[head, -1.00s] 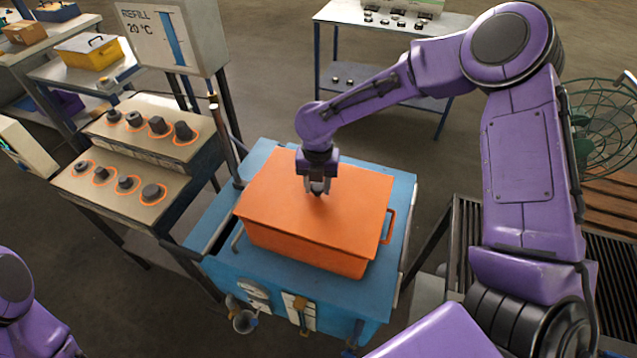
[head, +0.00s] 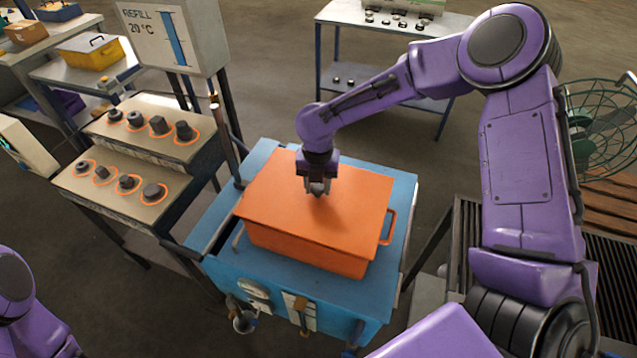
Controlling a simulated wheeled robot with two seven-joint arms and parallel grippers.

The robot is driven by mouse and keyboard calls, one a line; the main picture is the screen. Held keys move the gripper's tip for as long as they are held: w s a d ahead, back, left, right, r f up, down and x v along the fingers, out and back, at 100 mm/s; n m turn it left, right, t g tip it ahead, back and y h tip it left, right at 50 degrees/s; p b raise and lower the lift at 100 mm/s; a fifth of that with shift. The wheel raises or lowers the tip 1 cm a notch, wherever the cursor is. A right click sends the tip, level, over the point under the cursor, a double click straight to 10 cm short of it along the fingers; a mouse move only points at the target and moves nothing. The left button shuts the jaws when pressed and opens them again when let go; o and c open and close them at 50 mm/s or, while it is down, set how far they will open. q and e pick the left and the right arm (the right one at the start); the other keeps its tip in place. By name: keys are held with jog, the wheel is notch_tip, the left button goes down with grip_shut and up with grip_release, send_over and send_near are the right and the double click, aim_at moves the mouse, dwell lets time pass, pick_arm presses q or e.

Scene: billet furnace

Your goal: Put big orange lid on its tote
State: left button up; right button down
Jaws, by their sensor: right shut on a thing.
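The big orange lid (head: 352,199) lies flat over the top of the orange tote (head: 310,251). Its edges line up closely with the tote's rim, though I cannot tell whether it is fully seated. The tote stands on a blue bench and has a handle on its right end. My right gripper (head: 318,190) points down at the middle of the lid and is shut on a grip there; the gripper hides most of that grip. Of my left arm, only purple links show at the lower left, and its gripper is out of view.
The blue bench (head: 222,274) has gauges and valves on its front. A stepped stand (head: 125,183) with several dark metal parts is at left, beneath a refill sign (head: 160,38). A green wire fan (head: 603,125) stands at right. A table (head: 345,13) is at the back.

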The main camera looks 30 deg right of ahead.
jog(key=shift+f, duration=0.5)
dwell(0.3)
jog(key=c, duration=0.6)
grip_release()
notch_tip(320, 180, up, 10)
jog(key=b, duration=0.2)
jog(key=shift+r, duration=0.25)
jog(key=shift+s, duration=0.1)
